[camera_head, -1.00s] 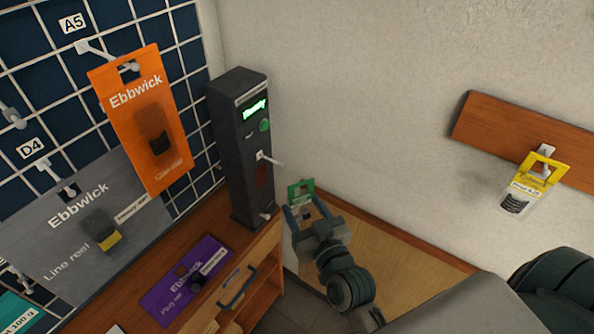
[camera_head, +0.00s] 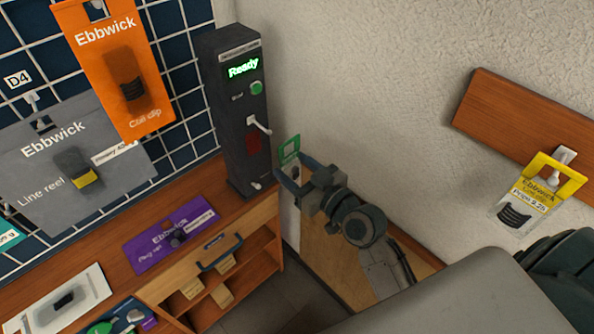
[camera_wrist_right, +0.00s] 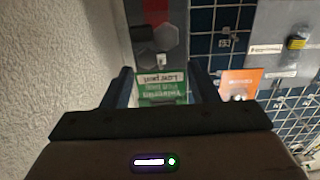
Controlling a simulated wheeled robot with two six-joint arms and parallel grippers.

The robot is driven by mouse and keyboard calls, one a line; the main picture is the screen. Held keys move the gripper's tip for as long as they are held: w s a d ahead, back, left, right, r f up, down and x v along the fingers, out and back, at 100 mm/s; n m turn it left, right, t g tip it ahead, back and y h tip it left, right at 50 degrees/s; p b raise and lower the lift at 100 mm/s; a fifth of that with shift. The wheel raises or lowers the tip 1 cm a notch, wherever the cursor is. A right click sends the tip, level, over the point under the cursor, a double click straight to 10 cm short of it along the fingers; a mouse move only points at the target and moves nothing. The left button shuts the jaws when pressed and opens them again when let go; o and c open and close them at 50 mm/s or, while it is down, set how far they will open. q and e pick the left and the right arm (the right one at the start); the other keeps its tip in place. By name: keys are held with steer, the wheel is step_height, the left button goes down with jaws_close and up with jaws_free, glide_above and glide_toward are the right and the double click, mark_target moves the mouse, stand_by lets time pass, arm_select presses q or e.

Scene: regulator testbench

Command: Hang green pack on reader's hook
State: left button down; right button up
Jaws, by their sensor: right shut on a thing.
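The green pack (camera_head: 289,150) is held in my right gripper (camera_head: 289,174), just right of the reader. Its green top with a hang hole shows above the fingers; the rest is mostly hidden by the gripper. In the right wrist view the green pack (camera_wrist_right: 162,92) sits between the two fingers. The reader (camera_head: 236,110) is a dark upright box with a lit "Ready" screen and a green button. Its white hook (camera_head: 259,126) sticks out to the right from its front. The pack is apart from the hook, lower and to the right. My left gripper is not in view.
An orange pack (camera_head: 112,60) and a grey pack (camera_head: 60,150) hang on the grid wall at left. A purple pack (camera_head: 172,232) lies on the wooden counter. A yellow pack (camera_head: 535,200) hangs on a wooden rail at right. The wall between is bare.

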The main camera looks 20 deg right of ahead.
steer(key=shift+w, duration=0.7)
steer(key=shift+w+a, duration=0.2)
steer(key=shift+w, duration=0.05)
steer(key=shift+x, duration=0.95)
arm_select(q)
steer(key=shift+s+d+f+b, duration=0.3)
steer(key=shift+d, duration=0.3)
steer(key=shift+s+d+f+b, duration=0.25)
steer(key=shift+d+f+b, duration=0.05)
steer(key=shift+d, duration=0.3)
arm_select(e)
steer(key=w, duration=0.1)
steer(key=w+a+f, duration=0.1)
steer(key=w, duration=0.3)
steer(key=shift+a+f, duration=0.15)
steer(key=shift+a, duration=0.25)
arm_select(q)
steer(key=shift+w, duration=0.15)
